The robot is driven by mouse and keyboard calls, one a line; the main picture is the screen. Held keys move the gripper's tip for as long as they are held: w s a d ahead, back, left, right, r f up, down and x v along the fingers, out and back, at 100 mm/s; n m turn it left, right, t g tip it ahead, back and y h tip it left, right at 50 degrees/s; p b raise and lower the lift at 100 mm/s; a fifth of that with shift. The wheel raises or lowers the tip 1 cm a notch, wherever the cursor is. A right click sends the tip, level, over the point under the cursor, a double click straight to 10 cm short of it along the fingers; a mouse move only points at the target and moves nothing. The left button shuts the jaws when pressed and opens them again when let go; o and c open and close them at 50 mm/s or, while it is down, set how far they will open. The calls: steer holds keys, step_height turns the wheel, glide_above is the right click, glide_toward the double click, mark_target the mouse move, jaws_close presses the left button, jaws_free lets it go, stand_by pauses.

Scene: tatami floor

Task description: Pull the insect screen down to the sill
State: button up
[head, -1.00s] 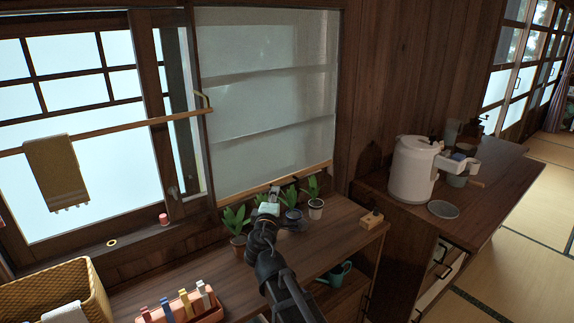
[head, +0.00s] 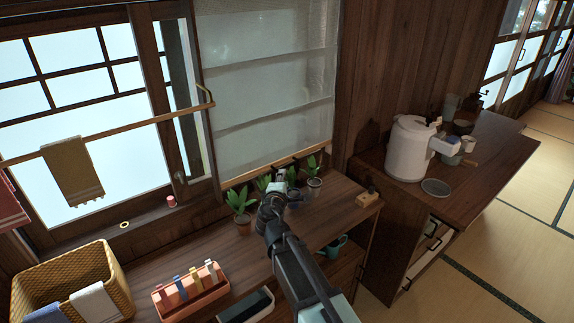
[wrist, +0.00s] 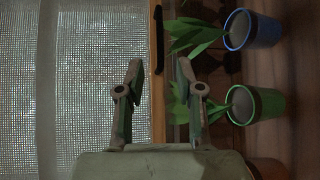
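The insect screen (head: 270,85) is a pale mesh with horizontal folds, hanging over the right window. Its wooden bottom bar (head: 257,170) is low, just behind the potted plants. In the wrist view the mesh (wrist: 85,85) is at left and the bar (wrist: 158,115) runs vertically. A dark strip, seemingly a handle (wrist: 158,42), lies along the bar. My gripper (head: 282,174) is near the bar, among the plants. In the wrist view its two fingers (wrist: 159,72) are apart, with the bar and the strip's end appearing between them. Contact cannot be told. The sill behind the plants is mostly hidden.
Potted plants stand close around my gripper, including a blue pot (wrist: 240,30) and a green pot (wrist: 257,105). A wooden block (head: 367,197) sits at the shelf's right end. A red caddy (head: 190,290) and wicker basket (head: 62,275) are left. A white kettle (head: 408,150) stands right.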

mark_target(287, 167)
steer(key=w, duration=0.3)
steer(key=w+f+p, duration=0.1)
steer(key=w, duration=0.3)
steer(key=w+p, duration=0.1)
steer(key=w, duration=0.2)
steer(key=shift+w+d+f, duration=0.15)
steer(key=shift+d+f, duration=0.1)
jaws_close()
